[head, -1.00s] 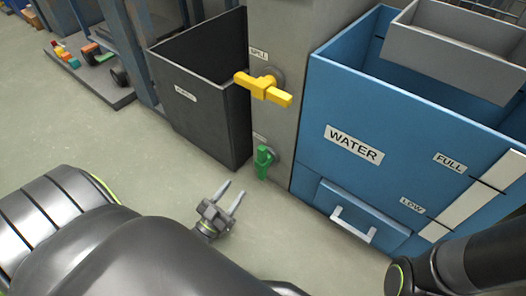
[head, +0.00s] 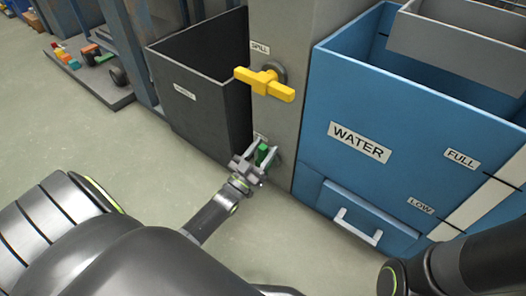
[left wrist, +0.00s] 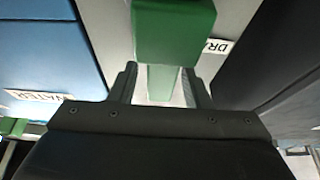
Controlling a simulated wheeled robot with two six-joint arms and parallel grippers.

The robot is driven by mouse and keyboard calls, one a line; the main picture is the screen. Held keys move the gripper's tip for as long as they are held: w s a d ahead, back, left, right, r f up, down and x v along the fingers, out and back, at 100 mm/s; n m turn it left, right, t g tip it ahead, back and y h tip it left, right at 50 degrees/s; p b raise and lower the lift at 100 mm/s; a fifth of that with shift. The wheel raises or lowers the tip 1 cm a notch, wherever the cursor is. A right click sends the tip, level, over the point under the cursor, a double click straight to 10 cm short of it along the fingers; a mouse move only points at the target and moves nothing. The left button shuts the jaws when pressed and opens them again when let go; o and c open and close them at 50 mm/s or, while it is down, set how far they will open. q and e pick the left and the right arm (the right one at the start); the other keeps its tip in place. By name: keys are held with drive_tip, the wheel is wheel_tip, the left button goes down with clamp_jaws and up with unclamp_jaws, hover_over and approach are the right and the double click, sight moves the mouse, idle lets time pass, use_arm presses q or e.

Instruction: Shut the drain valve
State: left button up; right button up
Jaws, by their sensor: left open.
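The drain valve is a small green handle (head: 262,153) low on the grey column, between the dark bin and the blue water tank. In the left wrist view the green handle (left wrist: 174,30) is close in front, with part of a "DRAIN" label (left wrist: 217,46) beside it. My left gripper (head: 257,150) is open, with its fingers on either side of the green handle. In the left wrist view the fingers (left wrist: 160,85) stand apart with green between and beyond them; I cannot tell whether they touch it. Of my right arm only a dark link shows at the lower right; its gripper is out of view.
A yellow spill valve handle (head: 265,83) sticks out of the column above the green one. The dark open bin (head: 200,110) stands left of the column. The blue water tank (head: 330,105) with a white-handled drawer (head: 358,226) stands right. Floor is clear in front.

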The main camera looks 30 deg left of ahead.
use_arm(q)
clamp_jaws()
